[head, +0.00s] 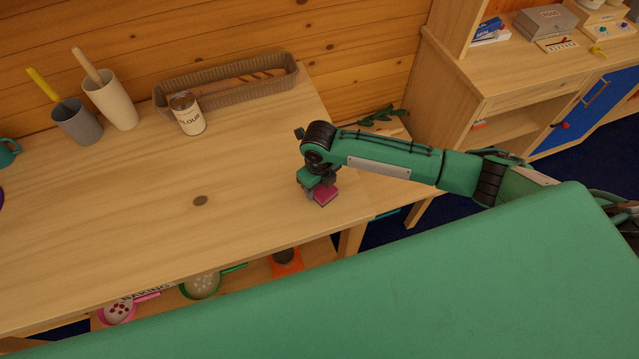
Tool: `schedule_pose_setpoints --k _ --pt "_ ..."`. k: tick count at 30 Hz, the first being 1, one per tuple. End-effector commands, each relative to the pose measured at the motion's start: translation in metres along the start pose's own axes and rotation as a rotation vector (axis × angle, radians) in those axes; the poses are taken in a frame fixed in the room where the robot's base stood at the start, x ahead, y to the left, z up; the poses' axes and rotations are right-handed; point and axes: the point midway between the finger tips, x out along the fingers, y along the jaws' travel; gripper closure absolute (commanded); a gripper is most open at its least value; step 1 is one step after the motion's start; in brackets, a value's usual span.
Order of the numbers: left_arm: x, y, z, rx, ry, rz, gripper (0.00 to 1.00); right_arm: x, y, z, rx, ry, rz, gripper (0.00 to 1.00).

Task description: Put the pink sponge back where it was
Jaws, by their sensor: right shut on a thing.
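The pink sponge (324,194) is at the right end of the wooden table (130,218), near its front right corner. My right gripper (318,188) reaches in from the right and is shut on the sponge from above. The gripper hides part of the sponge. I cannot tell whether the sponge touches the tabletop or is held slightly above it. My left gripper is not in view.
A flour tin (188,115), a long woven basket (225,82), a grey cup (76,122) and a cream cup (110,100) stand along the back. Pans (201,284) lie on a shelf below. The table's middle is clear. A cabinet (510,100) stands at right.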

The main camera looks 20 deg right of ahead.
Motion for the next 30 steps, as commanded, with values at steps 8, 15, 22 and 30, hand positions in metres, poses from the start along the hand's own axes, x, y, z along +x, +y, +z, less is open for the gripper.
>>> schedule_pose_setpoints --k 8,15,22,30 --pt "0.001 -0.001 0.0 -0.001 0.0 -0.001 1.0 0.002 0.0 0.0 0.0 0.0 0.0 0.25" --pt "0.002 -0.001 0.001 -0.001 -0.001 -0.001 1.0 -0.004 -0.001 0.001 0.001 -0.001 -0.001 0.25" --pt "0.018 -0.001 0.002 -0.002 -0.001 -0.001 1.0 -0.043 -0.001 0.002 0.0 -0.006 -0.001 0.25" --pt "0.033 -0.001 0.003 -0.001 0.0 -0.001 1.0 -0.098 -0.001 0.001 0.0 -0.004 -0.002 0.25"
